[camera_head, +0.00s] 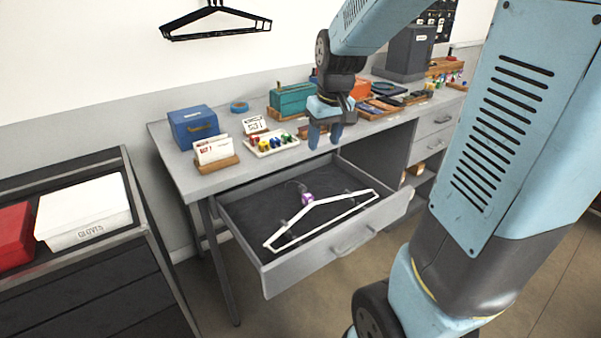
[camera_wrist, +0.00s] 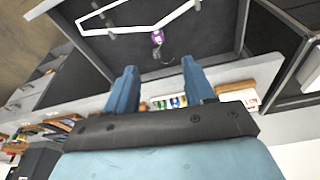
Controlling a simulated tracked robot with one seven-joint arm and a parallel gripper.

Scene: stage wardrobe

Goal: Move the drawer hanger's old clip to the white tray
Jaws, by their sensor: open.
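A white hanger (camera_head: 345,207) lies flat in the open grey drawer (camera_head: 240,215). A purple clip (camera_head: 308,199) sits at its neck, by the thin hook. In the wrist view the hanger (camera_wrist: 99,14) and the purple clip (camera_wrist: 157,34) show at the top, beyond my fingers. The white tray (camera_head: 262,152) stands on the bench top and holds several coloured clips. In the wrist view part of those clips (camera_wrist: 168,102) shows between my fingers. My gripper (camera_head: 325,137) is open and empty, above the bench's front edge, higher than the drawer and apart from the clip.
A blue box (camera_head: 193,126), a card holder (camera_head: 214,150) and a small sign (camera_head: 254,124) stand near the tray. A teal box (camera_head: 291,100) is behind. A black hanger (camera_head: 215,22) hangs on the wall. A cart with a white gloves box (camera_head: 85,212) is at left.

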